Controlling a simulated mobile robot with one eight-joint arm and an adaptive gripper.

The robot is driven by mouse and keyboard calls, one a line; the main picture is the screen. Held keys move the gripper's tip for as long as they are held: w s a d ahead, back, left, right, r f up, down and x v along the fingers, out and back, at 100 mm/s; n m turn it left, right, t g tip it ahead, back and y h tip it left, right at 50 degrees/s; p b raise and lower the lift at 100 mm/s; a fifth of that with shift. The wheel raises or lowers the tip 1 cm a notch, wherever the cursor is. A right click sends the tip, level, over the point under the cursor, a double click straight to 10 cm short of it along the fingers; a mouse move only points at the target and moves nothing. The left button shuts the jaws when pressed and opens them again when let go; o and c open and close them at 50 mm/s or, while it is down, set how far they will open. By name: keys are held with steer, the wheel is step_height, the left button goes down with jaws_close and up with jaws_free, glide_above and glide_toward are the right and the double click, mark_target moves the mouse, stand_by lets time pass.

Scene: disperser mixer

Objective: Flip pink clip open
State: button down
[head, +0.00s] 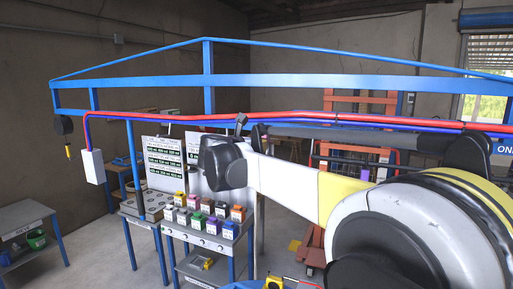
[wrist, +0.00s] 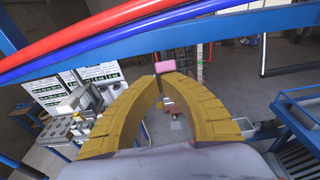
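A small pink block (wrist: 165,66) shows just beyond my fingertips in the wrist view. It looks like the pink clip, but it is too small to tell its shape or whether it is open. My gripper (wrist: 160,79) has two curved yellow fingers, with a narrow gap between the tips and nothing visible held. I cannot tell whether the pink block touches the tips. In the head view my arm reaches left across the middle. Its dark end (head: 222,163) is in front of the benches, and no clip can be made out there.
Red hose (head: 290,117) and blue hose run along a blue beam (head: 300,82), crossing close above the fingers in the wrist view (wrist: 120,28). A bench (head: 185,231) holds several coloured-lid containers. A side table (head: 22,214) stands left. Orange racking stands behind; grey floor lies between.

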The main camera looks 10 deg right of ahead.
steer(key=shift+s+d+r, duration=0.1)
steer(key=shift+r, duration=0.6)
steer(key=shift+s+d+r, duration=0.1)
steer(key=shift+r, duration=0.6)
